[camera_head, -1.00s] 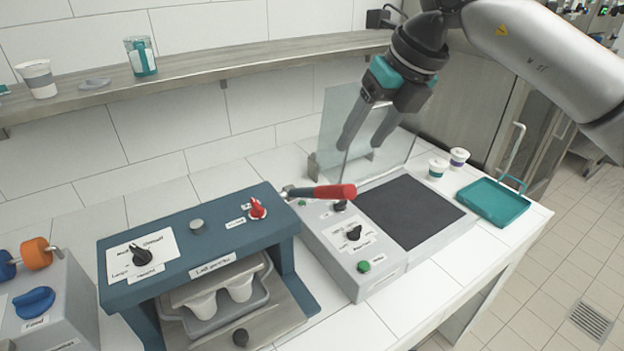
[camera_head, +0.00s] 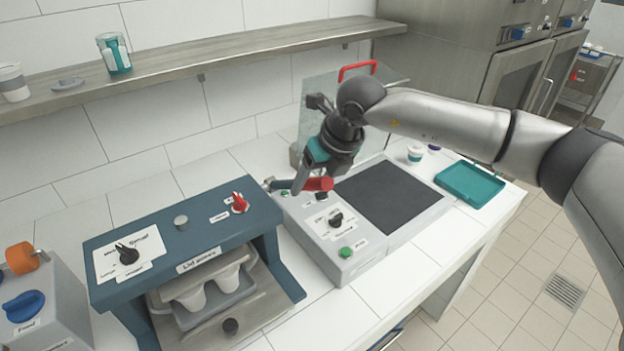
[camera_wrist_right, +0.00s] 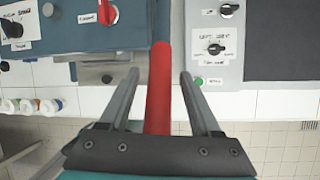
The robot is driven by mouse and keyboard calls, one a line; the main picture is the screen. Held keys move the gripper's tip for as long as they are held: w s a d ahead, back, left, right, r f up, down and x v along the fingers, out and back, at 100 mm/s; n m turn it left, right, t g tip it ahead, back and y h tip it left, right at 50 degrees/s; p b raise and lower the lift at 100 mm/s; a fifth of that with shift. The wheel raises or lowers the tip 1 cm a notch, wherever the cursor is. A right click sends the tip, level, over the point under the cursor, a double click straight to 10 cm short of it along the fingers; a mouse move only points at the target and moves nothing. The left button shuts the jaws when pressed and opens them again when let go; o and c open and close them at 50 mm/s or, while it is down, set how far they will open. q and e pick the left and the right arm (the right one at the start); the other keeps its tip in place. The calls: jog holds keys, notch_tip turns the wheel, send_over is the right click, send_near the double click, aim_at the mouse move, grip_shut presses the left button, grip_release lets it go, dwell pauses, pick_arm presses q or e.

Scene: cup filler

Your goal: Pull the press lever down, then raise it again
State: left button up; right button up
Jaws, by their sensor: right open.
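The teal lid press (camera_head: 185,235) stands on the counter with two white cups (camera_head: 208,288) on a grey tray inside it. Its lever has a red handle (camera_head: 320,184) and sticks out to the right from the press's right side. My right gripper (camera_head: 312,186) is at this handle with its fingers open. In the right wrist view the red handle (camera_wrist_right: 160,85) lies between the two open fingers (camera_wrist_right: 158,100), with a gap on either side. My left gripper is not in view.
A grey machine (camera_head: 345,250) with knobs, a green button and a dark plate stands right of the press. A glass panel rises behind it. A teal tray (camera_head: 498,196) and small cups (camera_head: 415,153) are further right. A wall shelf (camera_head: 210,57) runs above.

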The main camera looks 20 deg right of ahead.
jog(key=shift+f, duration=0.1)
grip_shut()
dwell(0.5)
dwell(0.9)
